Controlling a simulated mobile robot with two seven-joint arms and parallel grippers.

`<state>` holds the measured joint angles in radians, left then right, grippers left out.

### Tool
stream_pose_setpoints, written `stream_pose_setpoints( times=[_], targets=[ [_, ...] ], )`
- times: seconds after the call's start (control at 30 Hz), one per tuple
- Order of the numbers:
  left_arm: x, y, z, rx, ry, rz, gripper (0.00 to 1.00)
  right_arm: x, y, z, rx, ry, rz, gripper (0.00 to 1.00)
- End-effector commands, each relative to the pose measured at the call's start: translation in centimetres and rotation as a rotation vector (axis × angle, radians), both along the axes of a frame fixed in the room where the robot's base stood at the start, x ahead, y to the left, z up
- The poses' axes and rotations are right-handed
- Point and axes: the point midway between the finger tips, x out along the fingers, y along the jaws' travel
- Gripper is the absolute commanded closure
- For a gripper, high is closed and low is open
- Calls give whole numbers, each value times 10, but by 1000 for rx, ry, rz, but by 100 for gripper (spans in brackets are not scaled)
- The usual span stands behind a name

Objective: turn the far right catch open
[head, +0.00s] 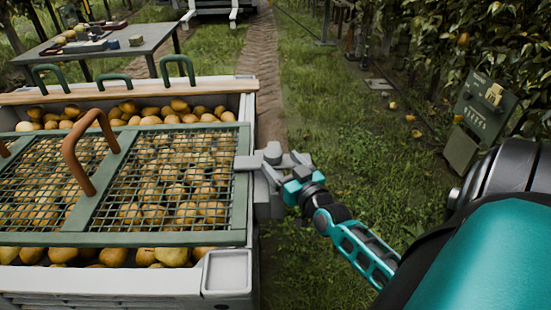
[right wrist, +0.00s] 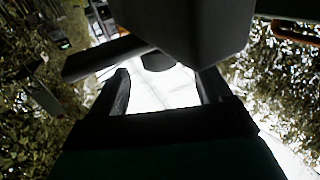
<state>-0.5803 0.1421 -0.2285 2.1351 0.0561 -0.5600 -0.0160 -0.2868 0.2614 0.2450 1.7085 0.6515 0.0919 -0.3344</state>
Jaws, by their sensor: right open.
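The bin (head: 130,282) is full of yellow-brown pears under a green mesh lid (head: 238,200) with a brown handle (head: 85,150). A grey catch (head: 246,163) is at the bin's right side, its bar pointing left over the lid's edge. My right gripper (head: 275,170) is at the catch from the right, partly merging with its grey parts. In the right wrist view, a dark catch block (right wrist: 195,25) with a bar (right wrist: 105,58) sticking out left lies just beyond the parted fingers (right wrist: 163,90). Contact cannot be told. My left gripper is out of view.
A wooden board (head: 215,86) and green handles (head: 178,68) are at the bin's far side. A table (head: 150,40) with items stands at the back left. A sign (head: 484,107) stands at right. Open grass (head: 350,130) lies right of the bin.

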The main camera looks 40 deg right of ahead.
Motion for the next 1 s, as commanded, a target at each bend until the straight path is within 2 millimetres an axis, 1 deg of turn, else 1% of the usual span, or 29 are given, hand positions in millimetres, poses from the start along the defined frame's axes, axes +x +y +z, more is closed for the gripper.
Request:
stream_pose_setpoints(
  times=[0.03, 0.1, 0.23, 0.4, 0.67, 1.0],
  targets=[
    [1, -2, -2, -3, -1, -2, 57, 9, -2, -2, 1, -2, -1, 22],
    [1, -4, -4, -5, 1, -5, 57, 19, -4, -1, 0, -2, 0, 22],
    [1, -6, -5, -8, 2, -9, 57, 31, -7, -1, 0, -1, 0, 22],
    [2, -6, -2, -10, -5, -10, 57, 38, -9, -1, 0, 2, 1, 22],
    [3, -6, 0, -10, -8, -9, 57, 38, -9, 0, -1, 2, 1, 23],
    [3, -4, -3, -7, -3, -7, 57, 38, -9, 0, -1, 2, 1, 55]
  ],
)
